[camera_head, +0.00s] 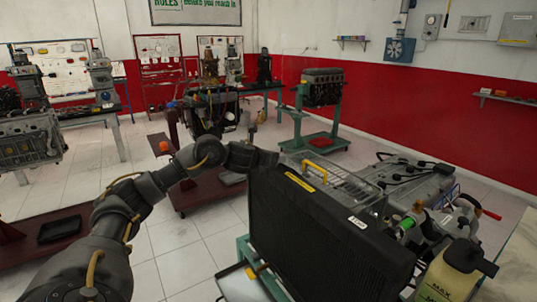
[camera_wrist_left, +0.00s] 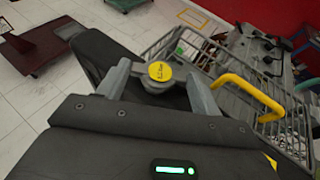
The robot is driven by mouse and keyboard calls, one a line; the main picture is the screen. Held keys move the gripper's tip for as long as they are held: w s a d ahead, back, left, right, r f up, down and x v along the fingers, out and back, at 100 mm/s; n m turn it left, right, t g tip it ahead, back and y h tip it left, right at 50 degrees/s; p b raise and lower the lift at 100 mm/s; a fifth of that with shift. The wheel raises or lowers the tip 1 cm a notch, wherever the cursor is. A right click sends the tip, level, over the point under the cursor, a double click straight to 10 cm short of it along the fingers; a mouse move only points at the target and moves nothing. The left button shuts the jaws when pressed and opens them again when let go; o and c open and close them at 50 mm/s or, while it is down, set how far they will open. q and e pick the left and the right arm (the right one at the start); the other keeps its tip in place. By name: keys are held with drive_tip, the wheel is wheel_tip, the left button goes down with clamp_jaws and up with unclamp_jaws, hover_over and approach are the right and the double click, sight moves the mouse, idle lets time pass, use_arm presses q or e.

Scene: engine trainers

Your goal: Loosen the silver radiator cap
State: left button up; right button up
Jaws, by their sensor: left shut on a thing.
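The radiator (camera_head: 320,225) is a tall black block in front of an engine. Its cap (camera_wrist_left: 159,72) shows in the left wrist view with a round yellow label on top, and the silver rim is mostly hidden by the fingers. My left gripper (camera_wrist_left: 158,84) is shut on the cap, one grey finger on each side of it. In the head view my left arm reaches from the left, and its gripper end (camera_head: 264,158) is at the radiator's top far corner. The cap is hidden there. My right gripper is not in view.
A yellow handle (camera_wrist_left: 252,92) and a wire cage (camera_head: 340,180) stand close beside the radiator top. The engine (camera_head: 415,180) is behind it to the right, with a yellowish bottle (camera_head: 447,272) at the front right. Open tiled floor (camera_head: 175,240) lies left of the radiator.

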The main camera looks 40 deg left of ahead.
use_arm(q)
drive_tip(key=n+g+y+p, duration=0.1)
drive_tip(key=n+y+p, duration=0.1)
drive_tip(key=d+n+g+y+p, duration=0.1)
drive_tip(key=n+y, duration=0.1)
drive_tip(key=n+g+y+p, duration=0.2)
drive_tip(key=shift+w+d+r+n+y+p, duration=0.2)
drive_tip(key=shift+w+r+n+y+p, duration=0.05)
drive_tip(key=shift+w+n+y+p, duration=0.1)
drive_tip(key=shift+w+d+f+n+g+y+p, duration=0.1)
drive_tip(key=shift+w+n+g+y+p, duration=0.1)
drive_tip(key=shift+n+g+y+p, duration=0.8)
drive_tip(key=shift+w+f+n+g+y, duration=0.15)
drive_tip(key=shift+n+g+y, duration=0.25)
drive_tip(key=shift+n+g, duration=0.5)
drive_tip(key=shift+w+r+n+g+y, duration=0.1)
drive_tip(key=shift+n+g+y, duration=0.25)
drive_tip(key=shift+n+g, duration=0.5)
drive_tip(key=shift+d, duration=0.1)
drive_tip(key=shift+f, duration=0.1)
drive_tip(key=o, duration=1)
drive_tip(key=shift+p, duration=0.35)
